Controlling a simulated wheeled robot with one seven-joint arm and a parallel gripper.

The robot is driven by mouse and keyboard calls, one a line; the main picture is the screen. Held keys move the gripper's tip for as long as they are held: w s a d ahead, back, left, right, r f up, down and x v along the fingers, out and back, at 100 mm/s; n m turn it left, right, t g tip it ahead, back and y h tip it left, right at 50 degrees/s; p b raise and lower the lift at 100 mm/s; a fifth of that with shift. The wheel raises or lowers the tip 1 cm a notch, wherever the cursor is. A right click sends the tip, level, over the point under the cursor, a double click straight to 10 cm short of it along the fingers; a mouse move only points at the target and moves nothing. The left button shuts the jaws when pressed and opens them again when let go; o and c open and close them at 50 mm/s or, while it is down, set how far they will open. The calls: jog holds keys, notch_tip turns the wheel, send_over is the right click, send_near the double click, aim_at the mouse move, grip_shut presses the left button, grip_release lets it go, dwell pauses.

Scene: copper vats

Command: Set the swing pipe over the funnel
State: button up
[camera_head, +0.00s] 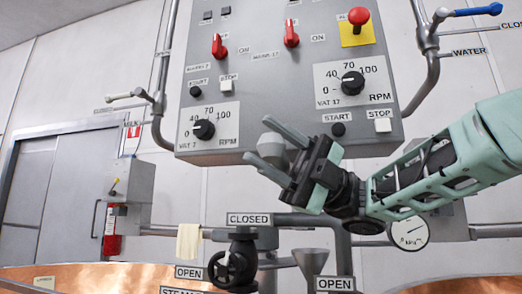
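A grey cone-shaped funnel (310,263) stands low in the middle of the head view, beside an OPEN label. A grey pipe (300,219) runs above it and bends down just right of it; I cannot tell for sure whether this is the swing pipe. My gripper (257,138) is in front of the control panel, above and left of the funnel. Its two fingers are apart and point up and left. A grey rounded piece shows between them; I cannot tell whether it is part of the gripper or behind it.
The control panel (250,60) with red switches and knobs fills the upper middle. A black valve wheel (232,266) is left of the funnel, a gauge (408,233) to its right. Copper vat rims (110,277) line the bottom. Wall pipes with handles flank the panel.

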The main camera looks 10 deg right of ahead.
jog(key=shift+d+f, duration=0.1)
jog(key=shift+f, duration=0.15)
